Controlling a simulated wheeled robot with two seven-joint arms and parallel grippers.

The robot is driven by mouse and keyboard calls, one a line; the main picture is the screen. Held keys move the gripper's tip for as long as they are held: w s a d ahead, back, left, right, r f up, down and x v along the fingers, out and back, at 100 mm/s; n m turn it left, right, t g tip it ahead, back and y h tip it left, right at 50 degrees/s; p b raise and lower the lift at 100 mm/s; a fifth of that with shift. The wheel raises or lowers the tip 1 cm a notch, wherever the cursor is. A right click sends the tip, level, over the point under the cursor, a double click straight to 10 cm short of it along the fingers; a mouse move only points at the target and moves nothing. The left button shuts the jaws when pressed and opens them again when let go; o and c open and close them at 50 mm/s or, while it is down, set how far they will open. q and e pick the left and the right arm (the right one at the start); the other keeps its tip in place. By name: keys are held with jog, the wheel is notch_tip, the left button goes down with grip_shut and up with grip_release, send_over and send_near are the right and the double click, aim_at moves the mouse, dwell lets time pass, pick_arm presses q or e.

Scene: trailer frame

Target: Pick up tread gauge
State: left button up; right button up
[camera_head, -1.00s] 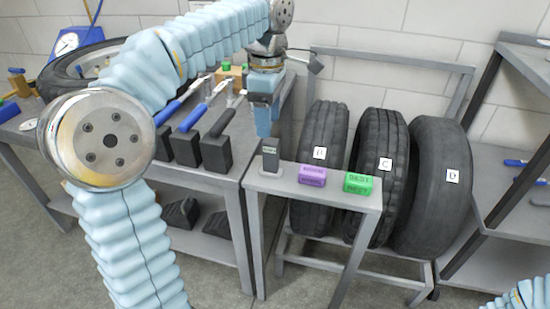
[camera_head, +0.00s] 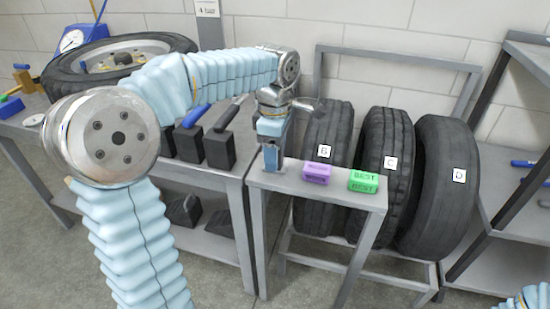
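My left gripper (camera_head: 272,158) points down at the left end of the small grey stand (camera_head: 330,192), where the dark upright tread gauge stood in the earlier view. The gripper now covers that spot, so the gauge is mostly or wholly hidden. I cannot tell whether the fingers are around it, touching it or apart from it. My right gripper is out of view; only a bit of my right arm shows at the bottom right corner.
A purple block (camera_head: 317,172) and a green block (camera_head: 363,181) lie on the stand, right of my gripper. Tires B (camera_head: 326,125), C (camera_head: 383,150) and D (camera_head: 445,180) stand behind it. A workbench (camera_head: 225,178) with dark-headed tools is at left.

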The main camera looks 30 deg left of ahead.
pick_arm(q)
grip_shut()
